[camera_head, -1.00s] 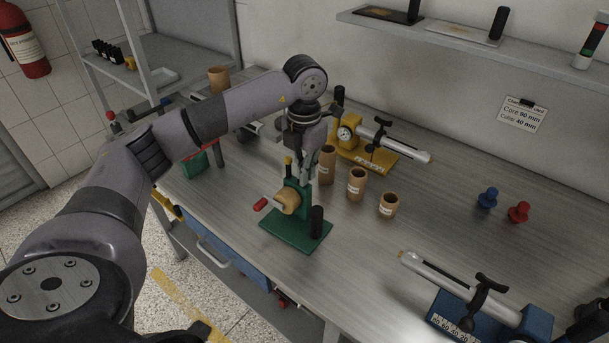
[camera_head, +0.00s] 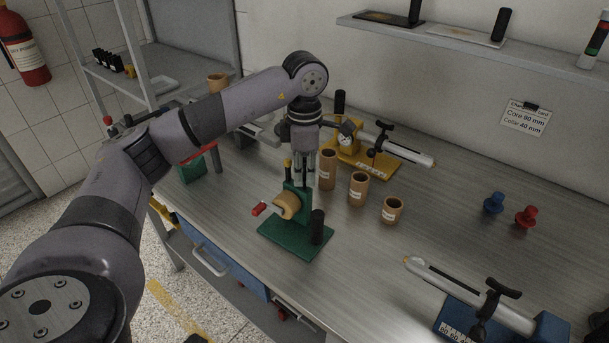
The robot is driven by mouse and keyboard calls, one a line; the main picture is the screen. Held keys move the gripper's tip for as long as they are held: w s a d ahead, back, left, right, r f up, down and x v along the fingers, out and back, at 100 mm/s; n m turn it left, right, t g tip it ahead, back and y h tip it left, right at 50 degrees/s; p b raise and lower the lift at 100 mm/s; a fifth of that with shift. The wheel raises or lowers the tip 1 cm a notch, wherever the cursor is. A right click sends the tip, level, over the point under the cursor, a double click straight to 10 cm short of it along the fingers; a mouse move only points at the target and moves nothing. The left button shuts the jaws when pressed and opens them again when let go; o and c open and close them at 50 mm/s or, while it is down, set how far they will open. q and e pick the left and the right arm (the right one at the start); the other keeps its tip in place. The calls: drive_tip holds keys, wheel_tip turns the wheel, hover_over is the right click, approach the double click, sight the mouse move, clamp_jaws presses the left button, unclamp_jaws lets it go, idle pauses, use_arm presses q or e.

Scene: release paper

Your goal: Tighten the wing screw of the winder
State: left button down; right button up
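The winder (camera_head: 290,240) stands on the table, with a green base and upright, a tan core, a red crank handle (camera_head: 259,209) and a black post (camera_head: 317,226). A small yellow-topped upright piece (camera_head: 288,164) at the top of its green upright may be the wing screw; it is too small to be sure. My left gripper (camera_head: 304,186) points down just behind and right of this piece. Its fingers show side by side, and their tips are partly hidden by the winder. I cannot tell whether they touch it or hold anything. My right gripper is not in view.
Three tan cores (camera_head: 358,188) stand close to the right of the winder. A yellow device (camera_head: 370,158) with a silver rod is behind them. A blue device (camera_head: 466,318) is at front right. Blue (camera_head: 493,203) and red (camera_head: 526,217) knobs stand at right.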

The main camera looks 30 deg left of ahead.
use_arm(q)
drive_tip(key=shift+m, duration=0.6)
drive_tip(key=c, duration=1.8)
unclamp_jaws()
drive_tip(key=shift+r, duration=0.15)
wheel_tip(320, 180, up, 12)
